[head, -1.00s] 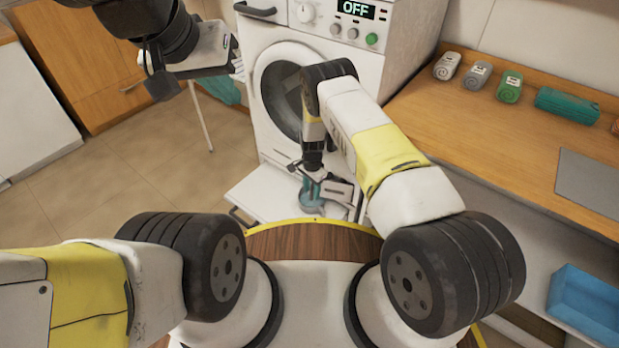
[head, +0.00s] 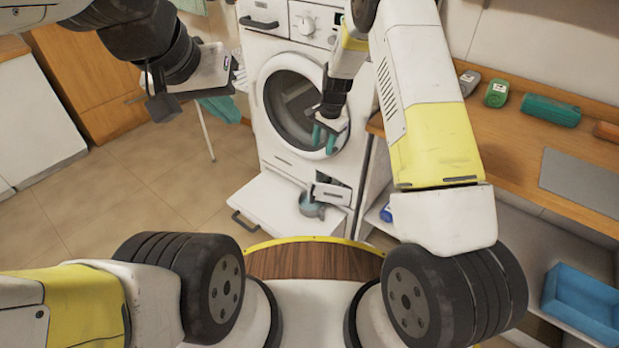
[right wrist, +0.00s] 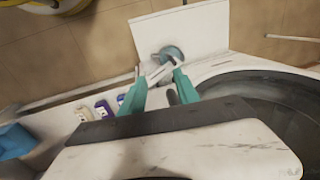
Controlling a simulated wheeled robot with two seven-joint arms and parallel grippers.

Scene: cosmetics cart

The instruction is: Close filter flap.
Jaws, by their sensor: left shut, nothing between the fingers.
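The filter flap (head: 332,194) is a small white panel low at the right of the white washing machine (head: 265,140). It stands open, tilted outward below a dark opening. It also shows in the right wrist view (right wrist: 157,75). My right gripper (head: 324,138) is in front of the round door, above the flap and apart from it. Its teal fingers (right wrist: 160,78) are spread and empty. My left gripper (head: 205,75) is far off at the upper left, shut and empty; its fingertips are hard to make out.
A pulled-out white drawer (head: 265,212) at the machine's base carries a grey-teal round vessel (head: 311,207) just under the flap. Floor is clear at left.

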